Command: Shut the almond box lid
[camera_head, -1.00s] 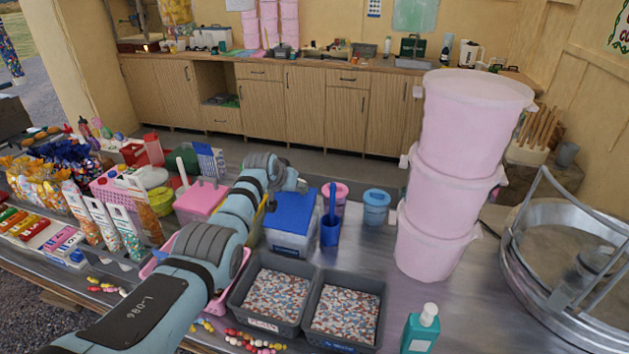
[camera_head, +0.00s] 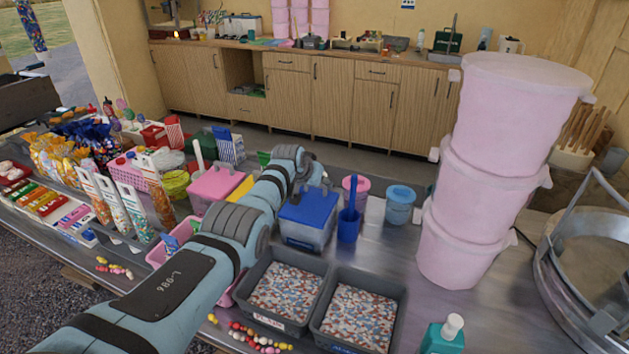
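A clear box with a blue lid (camera_head: 312,208) stands on the metal counter in the middle of the head view. The lid covers its top; I cannot tell whether it is fully down. No label on it is readable, so I cannot confirm that it is the almond box. My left arm reaches in from the lower left, and its wrist end and gripper (camera_head: 314,178) are at the far left edge of this box. The fingers are mostly hidden, and I cannot tell whether they touch the lid. My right gripper is out of view.
A pink-lidded box (camera_head: 214,186) stands left of my arm. A blue scoop holder (camera_head: 348,226), a pink tub (camera_head: 356,188) and a blue tub (camera_head: 400,206) stand to the right. Two grey trays (camera_head: 258,318) of sweets lie in front. Tall stacked pink tubs (camera_head: 480,190) block the right.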

